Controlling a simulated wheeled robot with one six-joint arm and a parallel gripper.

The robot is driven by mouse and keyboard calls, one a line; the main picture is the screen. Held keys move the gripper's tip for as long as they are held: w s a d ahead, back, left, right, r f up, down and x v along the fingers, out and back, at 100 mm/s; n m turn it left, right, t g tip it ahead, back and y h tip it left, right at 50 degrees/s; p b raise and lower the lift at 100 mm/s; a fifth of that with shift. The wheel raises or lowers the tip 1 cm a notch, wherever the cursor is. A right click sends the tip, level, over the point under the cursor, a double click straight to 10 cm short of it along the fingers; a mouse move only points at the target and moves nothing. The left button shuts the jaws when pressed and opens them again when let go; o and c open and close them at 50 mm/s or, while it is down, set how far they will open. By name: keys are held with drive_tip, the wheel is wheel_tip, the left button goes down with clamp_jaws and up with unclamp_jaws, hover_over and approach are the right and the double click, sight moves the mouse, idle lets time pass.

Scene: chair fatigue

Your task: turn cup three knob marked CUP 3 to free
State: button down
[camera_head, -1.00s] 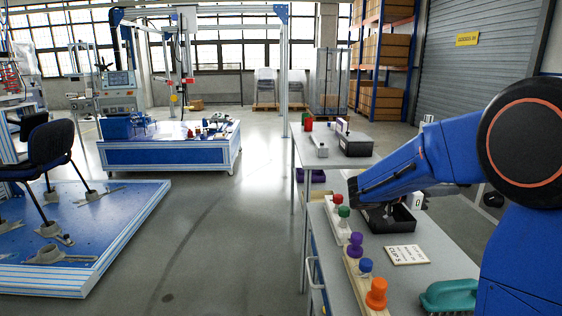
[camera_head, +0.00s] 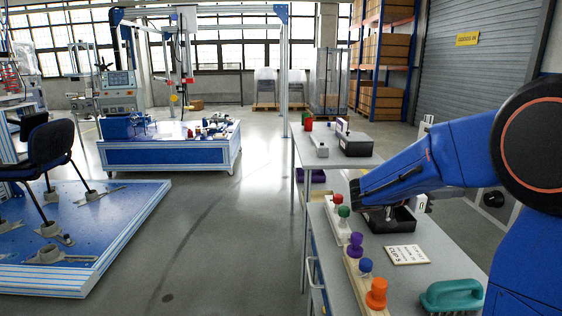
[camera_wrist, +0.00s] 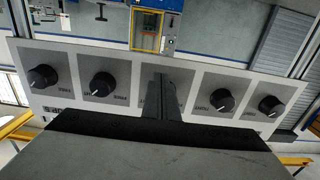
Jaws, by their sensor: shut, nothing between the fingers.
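In the wrist view a pale panel (camera_wrist: 132,68) carries a row of dark round knobs on grey squares. Two knobs show at left, a far-left knob (camera_wrist: 42,76) and a near-left knob (camera_wrist: 103,84). Two show at right, a near-right knob (camera_wrist: 221,101) and a far-right knob (camera_wrist: 271,106). My gripper (camera_wrist: 164,85) is shut over the middle square and hides whatever knob is there. I cannot tell whether it touches that knob. In the head view my gripper (camera_head: 388,212) appears by a black tray (camera_head: 405,219).
The workbench (camera_head: 448,252) holds a wooden strip with a purple peg (camera_head: 356,243), a blue peg (camera_head: 365,265) and an orange peg (camera_head: 376,291). A white card (camera_head: 407,255) and a teal brush (camera_head: 451,295) lie right of it.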

idle(0.3)
drive_tip(key=shift+s+a+f, duration=0.1)
drive_tip(key=shift+s+f, duration=0.05)
drive_tip(key=shift+f, duration=0.15)
drive_tip(key=shift+s+a, duration=0.15)
drive_tip(key=shift+a, duration=2.75)
drive_tip(key=w+d, duration=0.3)
drive_tip(key=d, duration=0.3)
drive_tip(key=shift+r, duration=0.25)
